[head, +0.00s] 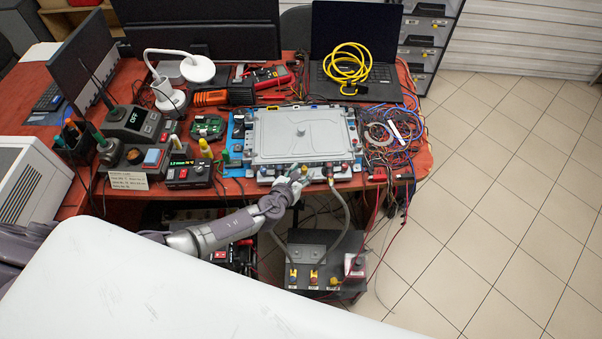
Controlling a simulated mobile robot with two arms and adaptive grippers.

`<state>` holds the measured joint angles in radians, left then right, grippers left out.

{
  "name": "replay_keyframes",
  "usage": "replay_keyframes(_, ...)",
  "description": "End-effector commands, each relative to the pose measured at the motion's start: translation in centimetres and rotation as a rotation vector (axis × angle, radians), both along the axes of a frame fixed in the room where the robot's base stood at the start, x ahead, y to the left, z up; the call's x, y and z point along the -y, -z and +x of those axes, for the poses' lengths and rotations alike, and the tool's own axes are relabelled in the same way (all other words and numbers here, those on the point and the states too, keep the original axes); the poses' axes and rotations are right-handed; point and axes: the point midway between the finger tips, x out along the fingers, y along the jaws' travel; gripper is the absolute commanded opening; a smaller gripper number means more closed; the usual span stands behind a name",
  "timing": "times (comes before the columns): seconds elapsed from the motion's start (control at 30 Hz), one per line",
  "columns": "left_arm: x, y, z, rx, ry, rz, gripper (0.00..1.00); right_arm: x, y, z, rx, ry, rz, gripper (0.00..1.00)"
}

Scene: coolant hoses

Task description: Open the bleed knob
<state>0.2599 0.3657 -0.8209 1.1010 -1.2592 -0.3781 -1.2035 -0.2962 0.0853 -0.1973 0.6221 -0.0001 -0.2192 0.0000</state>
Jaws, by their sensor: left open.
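My left arm comes in from the left, and its open gripper (298,181) is at the front edge of the grey cold plate (300,138) on the table. The gripper is close to small fittings along that edge, and I cannot tell whether it touches one. I cannot single out the bleed knob at this size; the gripper may hide it. Grey hoses (343,215) run from the plate's front edge down to a dark grey box (322,258) below the table. The box carries small yellow, red and black fittings. My right gripper is not in view.
The red table (418,185) is crowded. Control boxes (130,125) stand left of the plate, and tangled wires (390,135) lie to its right. A laptop (345,85) with a coiled yellow cable (348,65) is behind. The tiled floor (500,200) at right is clear.

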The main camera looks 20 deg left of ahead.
Motion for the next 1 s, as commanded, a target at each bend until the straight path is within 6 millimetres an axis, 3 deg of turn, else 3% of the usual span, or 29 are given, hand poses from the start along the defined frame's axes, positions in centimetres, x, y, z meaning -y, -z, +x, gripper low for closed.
replay_keyframes(0.17, 0.0, -0.01, -0.03, 0.0, 0.0, 0.0, 0.42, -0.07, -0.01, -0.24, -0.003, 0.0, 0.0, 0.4)
replay_keyframes(0.43, -0.03, -0.01, -0.05, 0.0, 0.0, 0.0, 0.0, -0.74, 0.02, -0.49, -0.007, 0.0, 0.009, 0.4)
replay_keyframes(0.77, 0.11, -0.05, -0.08, -0.001, -0.026, -0.002, 0.0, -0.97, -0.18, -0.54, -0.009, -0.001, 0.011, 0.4)
replay_keyframes(1.0, 0.51, -0.07, -0.15, -0.003, -0.149, -0.004, 0.0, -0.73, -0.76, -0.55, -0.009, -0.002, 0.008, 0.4)
